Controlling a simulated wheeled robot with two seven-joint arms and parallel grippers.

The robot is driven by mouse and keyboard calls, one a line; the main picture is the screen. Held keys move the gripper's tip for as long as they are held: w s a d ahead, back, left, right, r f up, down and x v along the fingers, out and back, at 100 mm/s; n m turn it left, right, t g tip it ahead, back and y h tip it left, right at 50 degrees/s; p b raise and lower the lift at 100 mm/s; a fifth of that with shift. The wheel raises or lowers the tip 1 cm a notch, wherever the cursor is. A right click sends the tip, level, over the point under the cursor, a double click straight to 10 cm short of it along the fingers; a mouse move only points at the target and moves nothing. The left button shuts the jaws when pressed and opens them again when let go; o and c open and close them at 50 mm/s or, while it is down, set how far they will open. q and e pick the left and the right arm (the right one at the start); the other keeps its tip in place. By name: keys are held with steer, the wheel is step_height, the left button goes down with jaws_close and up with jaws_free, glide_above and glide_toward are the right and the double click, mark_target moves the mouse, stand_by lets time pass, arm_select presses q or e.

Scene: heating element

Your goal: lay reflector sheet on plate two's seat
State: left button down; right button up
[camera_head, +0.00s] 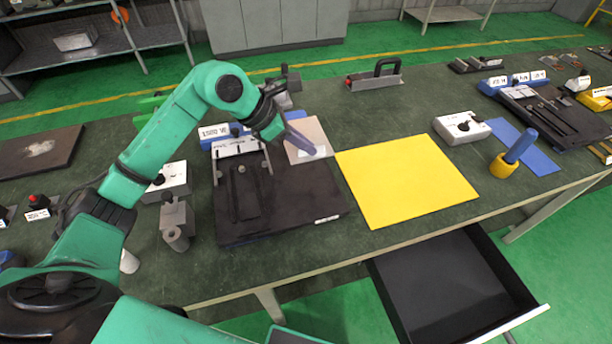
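My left gripper (316,150) reaches in from the left, with its fingers pointing down and to the right. Its fingertips are at a small pale, shiny piece over a beige square panel (308,128). I cannot tell whether the fingers are closed on that piece, or whether it is the reflector sheet. A black plate (290,205) with a slotted light-grey fixture lies in front and to the left of the fingertips. A second dark plate fixture (552,112) is at the far right. Their labels are too small to read surely. My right gripper is not in view.
A yellow mat (405,180) lies bare in the middle. Grey control boxes (462,127) (168,180) stand beside the work areas. A blue-handled tool sits in a yellow holder (504,165) at right. An open black drawer (450,290) juts out below the front edge.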

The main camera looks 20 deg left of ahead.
arm_select(q)
steer(key=f, duration=0.2)
steer(key=f+p, duration=0.1)
steer(key=f, duration=0.2)
steer(key=w+f, duration=0.1)
steer(key=f, duration=0.2)
steer(key=shift+a+f, duration=0.1)
steer(key=shift+a, duration=0.05)
steer(key=shift+s+f+p, duration=0.1)
steer(key=shift+f+p, duration=0.2)
steer(key=shift+f, duration=0.05)
step_height(320, 180, down, 4)
steer(key=shift+f+p, duration=0.1)
steer(key=shift+p, duration=0.3)
steer(key=shift+f, duration=0.1)
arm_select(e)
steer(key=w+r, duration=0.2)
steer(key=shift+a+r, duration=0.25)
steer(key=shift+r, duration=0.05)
arm_select(q)
steer(key=c, duration=1.5)
jaws_free()
steer(key=shift+f, duration=0.1)
steer(key=o, duration=0.4)
steer(key=shift+o, duration=0.2)
